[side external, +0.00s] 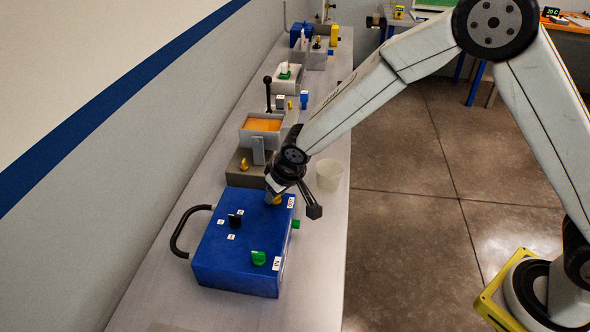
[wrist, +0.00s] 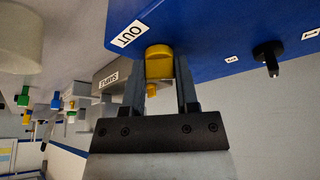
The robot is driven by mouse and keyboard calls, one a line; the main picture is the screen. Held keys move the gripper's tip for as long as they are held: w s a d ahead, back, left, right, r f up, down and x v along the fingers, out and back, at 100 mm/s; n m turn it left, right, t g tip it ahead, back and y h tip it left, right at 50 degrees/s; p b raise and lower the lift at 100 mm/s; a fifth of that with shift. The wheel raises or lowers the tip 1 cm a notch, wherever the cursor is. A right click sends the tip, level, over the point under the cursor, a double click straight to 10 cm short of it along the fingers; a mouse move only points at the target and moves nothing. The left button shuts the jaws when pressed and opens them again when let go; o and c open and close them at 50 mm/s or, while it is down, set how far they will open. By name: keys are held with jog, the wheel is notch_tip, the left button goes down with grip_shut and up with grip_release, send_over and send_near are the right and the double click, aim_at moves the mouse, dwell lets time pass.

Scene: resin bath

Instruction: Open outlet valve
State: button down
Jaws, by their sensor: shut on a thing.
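The outlet valve is a yellow knob (wrist: 158,62) on the top of a blue box (side external: 222,262), beside a white OUT label (wrist: 131,33). In the wrist view my gripper (wrist: 160,78) has a finger on each side of the yellow knob and is shut on it. In the side external view my gripper (side external: 274,192) reaches down to the far right corner of the box and hides most of the knob. The knob's exact turn is hard to tell.
A green knob (side external: 258,258) and a black knob (side external: 235,221) stand on the box. A black handle (side external: 184,232) is at its left. A pale cup (side external: 329,175) stands to the right of my gripper. A grey bath with orange liquid (side external: 263,125) stands behind.

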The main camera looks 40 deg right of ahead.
aim_at(273, 212)
jog(key=shift+a+m+h, duration=0.1)
jog(key=shift+m+h, duration=0.45)
jog(key=shift+m, duration=0.9)
jog(key=shift+m+h, duration=0.55)
jog(key=shift+m, duration=0.9)
jog(key=m+h, duration=0.1)
jog(key=m, duration=0.1)
jog(key=m+g, duration=0.1)
jog(key=m, duration=0.2)
jog(key=shift+h, duration=0.4)
jog(key=shift+g, duration=0.3)
jog(key=shift+c, duration=1.8)
grip_release()
jog(key=v, duration=0.7)
jog(key=shift+a+r, duration=0.2)
jog(key=shift+r, duration=0.15)
jog(key=shift+s, duration=0.1)
